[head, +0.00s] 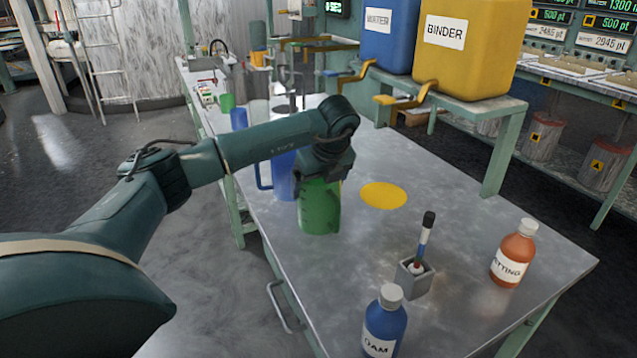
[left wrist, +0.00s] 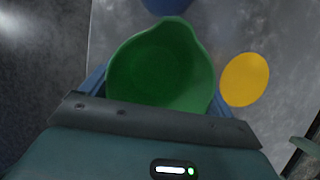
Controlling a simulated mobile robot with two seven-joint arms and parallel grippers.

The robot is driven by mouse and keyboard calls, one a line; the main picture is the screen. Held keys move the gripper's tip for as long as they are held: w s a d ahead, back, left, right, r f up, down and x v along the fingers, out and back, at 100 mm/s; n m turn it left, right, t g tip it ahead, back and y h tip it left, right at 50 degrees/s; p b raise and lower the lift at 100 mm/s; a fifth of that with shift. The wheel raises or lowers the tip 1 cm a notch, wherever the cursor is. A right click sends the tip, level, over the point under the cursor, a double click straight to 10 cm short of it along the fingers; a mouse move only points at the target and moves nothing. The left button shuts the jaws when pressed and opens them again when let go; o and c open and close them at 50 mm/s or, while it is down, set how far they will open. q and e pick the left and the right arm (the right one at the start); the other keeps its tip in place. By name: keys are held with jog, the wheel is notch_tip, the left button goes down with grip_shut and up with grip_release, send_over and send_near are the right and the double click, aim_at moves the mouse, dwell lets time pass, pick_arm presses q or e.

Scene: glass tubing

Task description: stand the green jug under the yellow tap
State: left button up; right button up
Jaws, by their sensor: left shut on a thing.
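The green jug (head: 319,208) is upright at the left side of the metal table, with my left gripper (head: 322,176) over its top. In the left wrist view I look down into the open green jug (left wrist: 160,68), its spout away from me. My left gripper's blue fingers (left wrist: 155,92) are on both sides of it, shut on it. I cannot tell whether its base touches the table. The yellow tap (head: 400,98) sticks out from the yellow binder tank (head: 470,45). A yellow disc (head: 384,195) lies on the table to the right of the jug.
A blue jug (head: 283,175) stands just behind the green one. A blue bottle (head: 384,322), an orange bottle (head: 513,253) and a grey holder with a pen-like stick (head: 413,277) stand in front. The table (head: 470,220) is clear around the yellow disc.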

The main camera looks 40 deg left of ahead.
pick_arm(q)
jog(key=shift+f, duration=0.1)
jog(key=o, duration=1.1)
